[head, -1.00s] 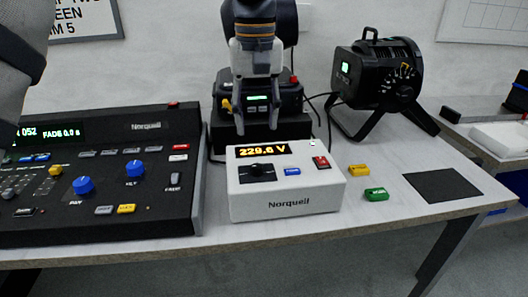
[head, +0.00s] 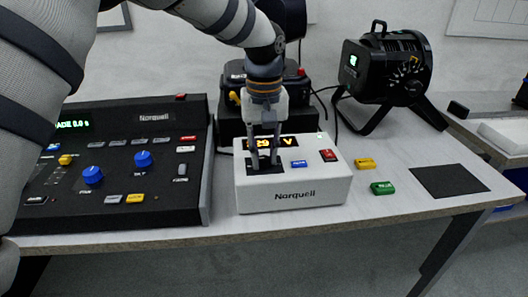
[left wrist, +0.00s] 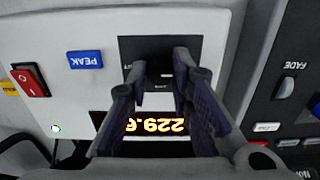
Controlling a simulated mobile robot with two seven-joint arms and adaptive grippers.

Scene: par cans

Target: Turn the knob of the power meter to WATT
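The white power meter (head: 325,192) stands on the table, its amber display (head: 288,142) partly hidden by my fingers. In the left wrist view the display (left wrist: 158,126) appears upside down and reads 229.6, cut off by a finger; the V shows in the head view. The dark knob (left wrist: 160,70) sits on a black plate (left wrist: 128,47); its pointer and labels are too dark or hidden to read. My left gripper (head: 264,166) points down over the plate, fingers apart on either side of the knob. Whether they touch it I cannot tell. My right gripper is not in view.
On the meter are a blue PEAK button (left wrist: 84,60) and a red switch (left wrist: 30,80). A black lighting console (head: 130,170) stands left of it. A yellow block (head: 365,163), a green block (head: 382,188) and a dark mat (head: 450,181) lie right. A par can (head: 385,70) stands behind.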

